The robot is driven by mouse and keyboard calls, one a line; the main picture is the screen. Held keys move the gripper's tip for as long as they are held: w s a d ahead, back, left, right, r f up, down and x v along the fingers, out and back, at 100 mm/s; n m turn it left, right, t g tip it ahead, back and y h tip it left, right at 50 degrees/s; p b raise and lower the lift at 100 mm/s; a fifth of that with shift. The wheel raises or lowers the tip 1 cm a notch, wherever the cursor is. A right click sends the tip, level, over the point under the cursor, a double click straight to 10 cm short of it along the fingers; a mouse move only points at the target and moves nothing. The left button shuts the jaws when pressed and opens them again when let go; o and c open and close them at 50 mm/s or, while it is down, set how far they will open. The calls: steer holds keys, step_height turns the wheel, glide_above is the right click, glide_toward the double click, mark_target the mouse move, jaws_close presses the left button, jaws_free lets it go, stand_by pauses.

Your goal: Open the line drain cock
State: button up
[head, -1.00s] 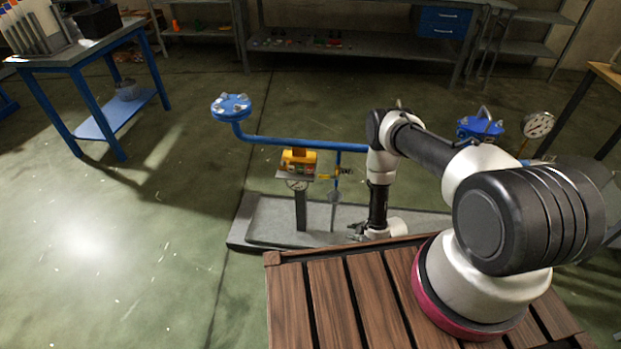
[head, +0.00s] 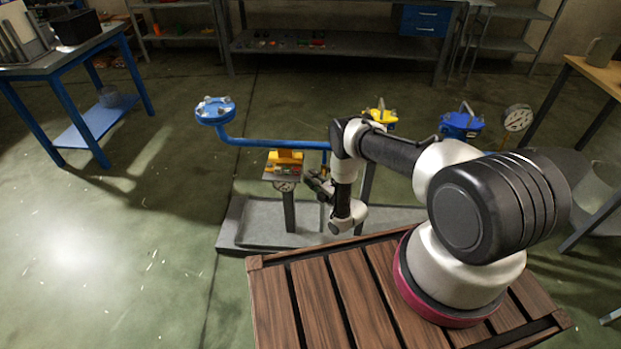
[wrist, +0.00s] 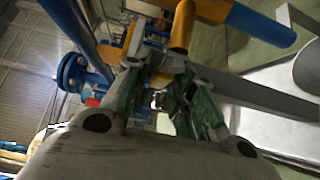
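A blue drop pipe (head: 325,160) hangs from the long blue pipe in the head view. The yellow cock handle seen on it earlier is now hidden behind my gripper (head: 316,184), which is beside the drop pipe. In the wrist view my gripper (wrist: 168,85) has its two green-padded fingers partly apart, with a narrow gap between them. A yellow-orange rod-like part (wrist: 182,28), possibly the cock handle, shows just beyond the fingertips. I see no clear grip on it; contact cannot be told.
A yellow-topped instrument box (head: 284,162) on a post stands left of my gripper. The blue pipe (head: 265,142) runs behind to a blue flange (head: 215,110). A grey plinth (head: 250,232) lies beneath. A yellow-topped fitting (head: 380,116) and a blue lidded vessel (head: 460,124) stand right.

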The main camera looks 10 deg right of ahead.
steer(key=shift+w+a, duration=0.2)
steer(key=shift+w, duration=0.2)
jaws_close()
